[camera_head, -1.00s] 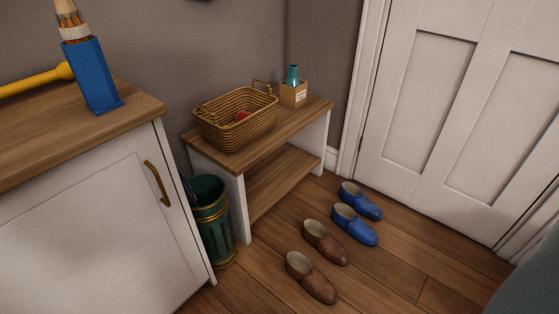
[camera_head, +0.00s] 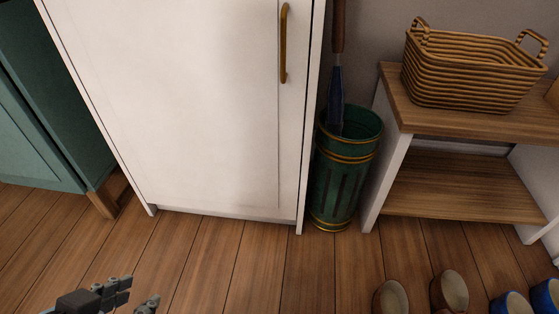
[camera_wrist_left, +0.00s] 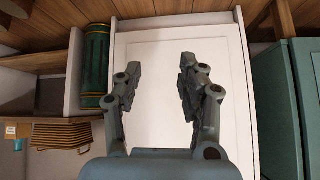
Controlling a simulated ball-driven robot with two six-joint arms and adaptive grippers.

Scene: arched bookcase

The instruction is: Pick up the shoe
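Two brown shoes stand on the wood floor at the bottom right of the head view, the left one (camera_head: 390,298) and the right one (camera_head: 450,291), both cut off by the frame edge. Two blue shoes, one (camera_head: 512,304) beside another (camera_head: 546,296), stand at the far bottom right. My left gripper (camera_head: 128,296) shows at the bottom left of the head view, well left of the shoes. In the left wrist view the same gripper (camera_wrist_left: 157,84) has its fingers apart with nothing between them. My right gripper is not seen.
A white cabinet (camera_head: 200,110) stands ahead, with a green umbrella bin (camera_head: 340,180) at its right. A wooden bench (camera_head: 450,185) carries a wicker basket (camera_head: 465,75). A teal cabinet (camera_head: 40,140) is at the left. The floor (camera_head: 250,265) in front is clear.

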